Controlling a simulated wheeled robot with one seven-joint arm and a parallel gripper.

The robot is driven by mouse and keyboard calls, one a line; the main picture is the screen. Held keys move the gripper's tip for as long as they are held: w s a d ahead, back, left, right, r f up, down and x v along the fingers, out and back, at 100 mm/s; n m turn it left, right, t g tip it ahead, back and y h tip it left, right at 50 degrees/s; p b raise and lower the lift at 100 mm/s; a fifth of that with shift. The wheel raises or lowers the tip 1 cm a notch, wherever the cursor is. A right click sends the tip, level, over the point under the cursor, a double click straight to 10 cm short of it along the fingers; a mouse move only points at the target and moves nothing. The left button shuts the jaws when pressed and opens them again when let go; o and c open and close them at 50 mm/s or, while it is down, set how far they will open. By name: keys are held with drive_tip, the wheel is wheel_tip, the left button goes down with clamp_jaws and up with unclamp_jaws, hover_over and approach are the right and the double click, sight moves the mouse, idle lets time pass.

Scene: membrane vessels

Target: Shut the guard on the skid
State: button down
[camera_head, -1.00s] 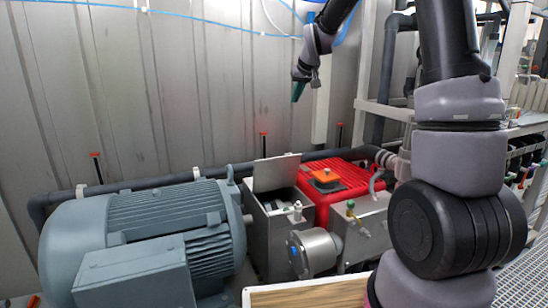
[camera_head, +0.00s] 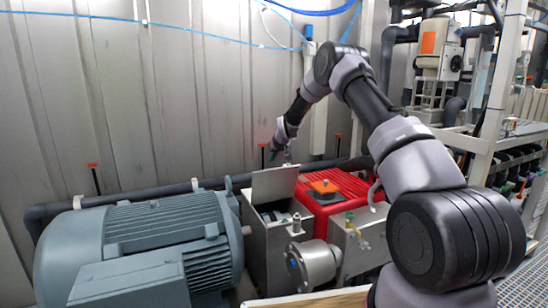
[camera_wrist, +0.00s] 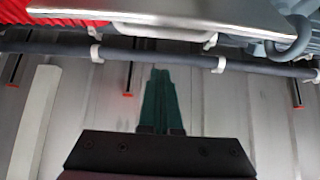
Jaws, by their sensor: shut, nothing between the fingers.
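The guard (camera_head: 274,182) is a thin grey metal flap standing up, open, at the back of a metal box on the skid (camera_head: 258,238). The box's top is open, with dark parts showing inside. In the wrist view the guard (camera_wrist: 190,14) is a wide shiny plate across the top. My gripper (camera_head: 288,156) is above and near the guard's upper edge, toward the wall side. Its green fingers (camera_wrist: 160,75) are together and empty, and point toward the plate with a gap in the picture. I cannot tell the exact depth between them.
A large blue-grey motor (camera_head: 150,240) stands left of the box, and a red pump housing (camera_head: 345,185) right of it. A dark pipe (camera_head: 130,193) runs along the corrugated wall (camera_head: 200,90) behind. A steel flanged cylinder (camera_head: 318,262) sits in front.

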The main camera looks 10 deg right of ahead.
sight(273, 182)
drive_tip(key=d+x, duration=0.1)
drive_tip(key=x, duration=0.5)
drive_tip(key=shift+s, duration=2.05)
drive_tip(key=shift+s+d, duration=0.15)
